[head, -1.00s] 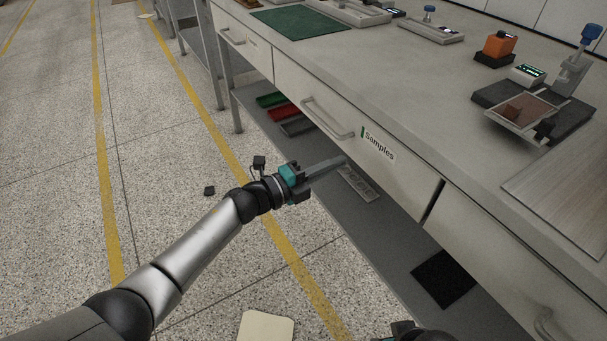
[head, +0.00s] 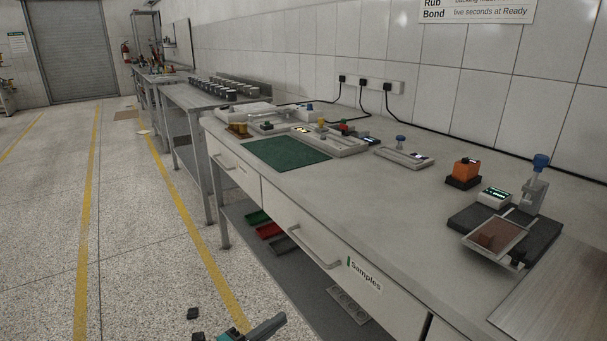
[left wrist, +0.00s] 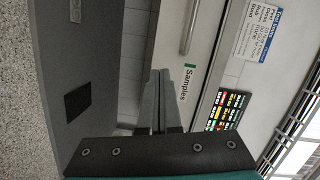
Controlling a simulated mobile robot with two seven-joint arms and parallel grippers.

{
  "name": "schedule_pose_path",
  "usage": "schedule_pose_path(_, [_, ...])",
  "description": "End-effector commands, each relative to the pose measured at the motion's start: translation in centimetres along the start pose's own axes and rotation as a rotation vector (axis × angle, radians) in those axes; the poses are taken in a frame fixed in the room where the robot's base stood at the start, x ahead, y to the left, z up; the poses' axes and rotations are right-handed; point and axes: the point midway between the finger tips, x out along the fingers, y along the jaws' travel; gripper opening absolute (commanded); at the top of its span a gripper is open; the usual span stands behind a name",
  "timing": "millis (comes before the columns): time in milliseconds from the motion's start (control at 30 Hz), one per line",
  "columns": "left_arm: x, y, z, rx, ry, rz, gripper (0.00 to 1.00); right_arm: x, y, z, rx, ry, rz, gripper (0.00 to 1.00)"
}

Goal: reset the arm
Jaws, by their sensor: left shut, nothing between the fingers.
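My left gripper (head: 268,326) shows at the bottom edge of the head view, low in front of the bench and left of the drawer marked Samples (head: 352,272). Most of its arm is below the picture. In the left wrist view its two grey fingers (left wrist: 160,88) lie together with nothing between them. They point toward the bench front, beside the Samples label (left wrist: 187,84). The drawer looks closed. My right gripper is in neither view.
The bench top (head: 390,215) carries a green mat (head: 286,153), an orange device (head: 465,171) and a clamp stand with a blue knob (head: 538,180). Coloured trays (head: 268,230) lie on the shelf below.

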Motion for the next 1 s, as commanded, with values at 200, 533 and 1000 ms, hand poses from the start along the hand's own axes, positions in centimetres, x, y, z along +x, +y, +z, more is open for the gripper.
schedule_pose_path(200, [-7.2, 9.5, 5.0, -0.460, -0.413, 0.112, 0.00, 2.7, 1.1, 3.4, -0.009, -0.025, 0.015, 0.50])
schedule_pose_path(533, [-25.2, 26.1, 2.0, -1.078, -1.059, 0.303, 0.00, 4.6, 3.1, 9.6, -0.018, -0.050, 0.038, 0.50])
schedule_pose_path(1000, [-38.6, 33.9, -7.5, -1.423, -1.501, 0.431, 0.00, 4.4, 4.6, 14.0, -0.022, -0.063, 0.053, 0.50])
